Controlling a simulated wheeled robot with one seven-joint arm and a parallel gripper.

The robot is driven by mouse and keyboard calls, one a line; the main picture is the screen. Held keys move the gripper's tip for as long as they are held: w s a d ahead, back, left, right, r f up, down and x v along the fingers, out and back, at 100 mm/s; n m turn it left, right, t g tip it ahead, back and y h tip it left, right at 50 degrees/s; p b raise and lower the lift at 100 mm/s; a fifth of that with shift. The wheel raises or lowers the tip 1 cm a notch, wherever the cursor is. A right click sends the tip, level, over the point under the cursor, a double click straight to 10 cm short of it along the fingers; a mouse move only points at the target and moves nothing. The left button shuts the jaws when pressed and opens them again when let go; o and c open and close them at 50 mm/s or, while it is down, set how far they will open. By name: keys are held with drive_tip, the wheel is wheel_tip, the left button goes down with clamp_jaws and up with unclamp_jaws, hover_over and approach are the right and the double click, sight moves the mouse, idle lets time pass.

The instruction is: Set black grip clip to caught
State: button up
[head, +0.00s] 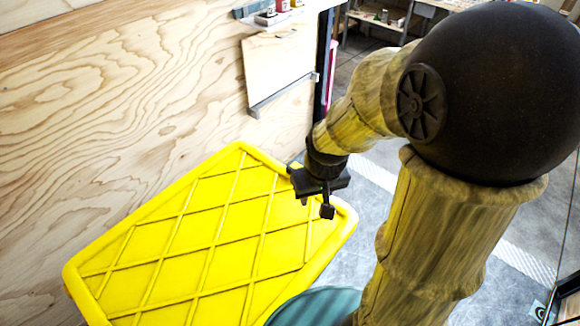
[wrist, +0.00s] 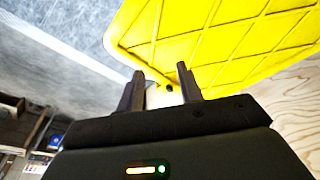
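A yellow lid-like panel (head: 215,235) with raised diagonal ribs lies low beside the plywood wall; it also fills the upper right of the wrist view (wrist: 225,45). My gripper (head: 316,204) is above the panel's right end, near its rim. In the wrist view its two fingers (wrist: 161,75) stand apart with a gap between them. A small dark spot (wrist: 169,87) shows between the fingers, at the panel's edge. It may be the black grip clip, but it is too small to tell its shape or setting. I cannot make out a clip in the head view.
The plywood wall (head: 100,110) rises behind and left of the panel. A small shelf (head: 270,15) and a hinged-looking board (head: 278,68) are on it. A teal rounded thing (head: 315,308) stands at the front.

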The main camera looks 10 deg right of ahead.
drive_tip(key=w+n+g+b, duration=0.1)
drive_tip(key=w+n, duration=0.3)
drive_tip(key=w, duration=1.1)
drive_tip(key=n+g+b, duration=0.1)
drive_tip(key=n, duration=0.2)
approach(290, 168)
wheel_tip(290, 168, down, 9)
drive_tip(key=shift+w+f+p, duration=0.1)
drive_tip(key=shift+w+p, duration=0.05)
drive_tip(key=shift+p, duration=0.45)
drive_tip(key=shift+d, duration=0.1)
drive_tip(key=shift+c, duration=0.3)
